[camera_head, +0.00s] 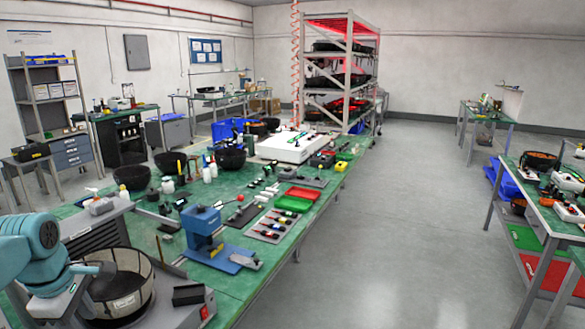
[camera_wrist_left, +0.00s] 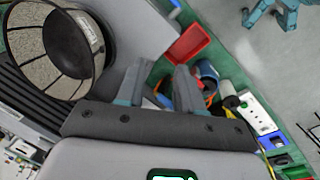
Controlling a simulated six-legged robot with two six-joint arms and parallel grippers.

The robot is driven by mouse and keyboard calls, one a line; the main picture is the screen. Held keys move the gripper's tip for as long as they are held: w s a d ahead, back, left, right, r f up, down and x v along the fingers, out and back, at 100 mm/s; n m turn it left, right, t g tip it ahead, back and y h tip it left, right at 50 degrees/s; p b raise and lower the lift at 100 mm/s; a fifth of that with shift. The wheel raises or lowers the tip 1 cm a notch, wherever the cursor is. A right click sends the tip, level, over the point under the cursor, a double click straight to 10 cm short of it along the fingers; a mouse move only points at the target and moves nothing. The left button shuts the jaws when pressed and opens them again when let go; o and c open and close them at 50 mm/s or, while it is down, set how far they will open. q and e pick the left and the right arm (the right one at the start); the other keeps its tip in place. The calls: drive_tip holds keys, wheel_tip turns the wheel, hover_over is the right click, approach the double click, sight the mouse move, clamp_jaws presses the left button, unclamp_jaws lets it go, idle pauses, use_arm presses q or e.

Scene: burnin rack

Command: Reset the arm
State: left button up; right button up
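My left arm (camera_head: 32,245) comes in from the left edge in the head view, teal and bent, at the near left corner of the green bench (camera_head: 240,195). Its end is beside a dark mesh-sided basket (camera_head: 135,262). In the left wrist view my left gripper (camera_wrist_left: 158,86) has its two grey fingers apart, with nothing gripped between them. The mesh basket (camera_wrist_left: 42,72) with a black bowl shape is to the upper left of the fingers there. My right arm and gripper are in neither view.
A blue press (camera_head: 203,232), a red tray (camera_head: 302,193), a green tray (camera_head: 292,204), black bowls (camera_head: 230,157) and a white box (camera_head: 292,147) crowd the bench. A red-lit rack (camera_head: 345,70) stands behind. The grey floor (camera_head: 400,220) to the right is clear up to another bench.

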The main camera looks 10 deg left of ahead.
use_arm(q)
drive_tip(key=s+d+f+m+g+h, duration=0.1)
drive_tip(key=d+f+m+g+h, duration=0.15)
drive_tip(key=d+f, duration=0.9)
drive_tip(key=s+d+f+m+g+h, duration=0.1)
drive_tip(key=s+d+f+m+g, duration=0.15)
drive_tip(key=d+f, duration=0.9)
drive_tip(key=s+d+f+m+t, duration=0.1)
drive_tip(key=s+d+f+m, duration=0.4)
drive_tip(key=f+m, duration=0.2)
drive_tip(key=s+d+f+m+t, duration=0.2)
drive_tip(key=s+d+f+m, duration=0.3)
drive_tip(key=f, duration=0.4)
drive_tip(key=shift+s+d+f+m+h, duration=0.15)
drive_tip(key=shift+s+m+h, duration=0.35)
drive_tip(key=shift+m, duration=0.5)
drive_tip(key=shift+s+t, duration=0.15)
drive_tip(key=shift+t, duration=0.15)
